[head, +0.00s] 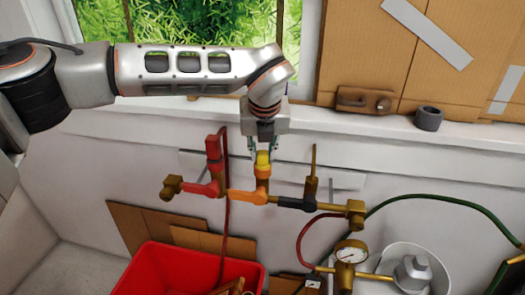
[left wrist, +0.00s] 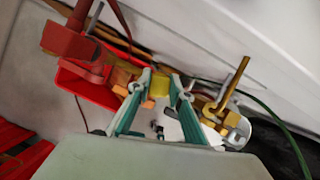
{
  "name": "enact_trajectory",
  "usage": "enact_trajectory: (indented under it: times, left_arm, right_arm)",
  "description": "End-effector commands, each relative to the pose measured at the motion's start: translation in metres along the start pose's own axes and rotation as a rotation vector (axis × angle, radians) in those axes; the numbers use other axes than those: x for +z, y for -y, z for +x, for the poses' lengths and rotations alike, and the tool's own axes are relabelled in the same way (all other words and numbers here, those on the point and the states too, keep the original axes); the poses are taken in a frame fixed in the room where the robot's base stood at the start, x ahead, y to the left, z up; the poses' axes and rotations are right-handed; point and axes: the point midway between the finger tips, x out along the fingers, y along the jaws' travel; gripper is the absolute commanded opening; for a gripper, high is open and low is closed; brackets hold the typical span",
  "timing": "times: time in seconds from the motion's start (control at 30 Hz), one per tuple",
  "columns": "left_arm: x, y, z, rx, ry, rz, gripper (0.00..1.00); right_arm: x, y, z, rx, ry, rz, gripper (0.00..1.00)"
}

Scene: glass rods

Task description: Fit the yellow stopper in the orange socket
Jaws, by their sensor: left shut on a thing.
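The yellow stopper (head: 263,158) is between the fingertips of my left gripper (head: 262,150), which points straight down and is shut on it. The stopper also shows between the teal fingers in the left wrist view (left wrist: 160,88). The orange socket (head: 262,182) is directly below the stopper, on the orange part of the brass pipe. The stopper's lower end meets the socket's top in the head view; I cannot tell how deep it sits. Orange also shows beside the left finger in the left wrist view (left wrist: 122,77). My right gripper is not in view.
A red upright fitting (head: 213,148) stands left of the socket, and a brass rod (head: 313,160) on a black part stands right. Below are a red bin (head: 160,262), a pressure gauge (head: 350,252) and a white bucket (head: 428,258). A grey ring (head: 428,118) sits on the sill.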

Motion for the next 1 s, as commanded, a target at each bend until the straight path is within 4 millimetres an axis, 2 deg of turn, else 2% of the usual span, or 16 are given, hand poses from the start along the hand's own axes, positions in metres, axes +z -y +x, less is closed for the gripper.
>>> enact_trajectory:
  times: [0.4, 1.0]
  left_arm:
    - [0.000, 0.000, -0.002, 0.000, 0.001, 0.000, 0.27]
    - [0.001, 0.000, -0.045, 0.000, 0.001, -0.001, 0.27]
  right_arm:
    - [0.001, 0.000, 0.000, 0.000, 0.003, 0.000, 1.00]
    - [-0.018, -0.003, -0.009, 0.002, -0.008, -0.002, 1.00]
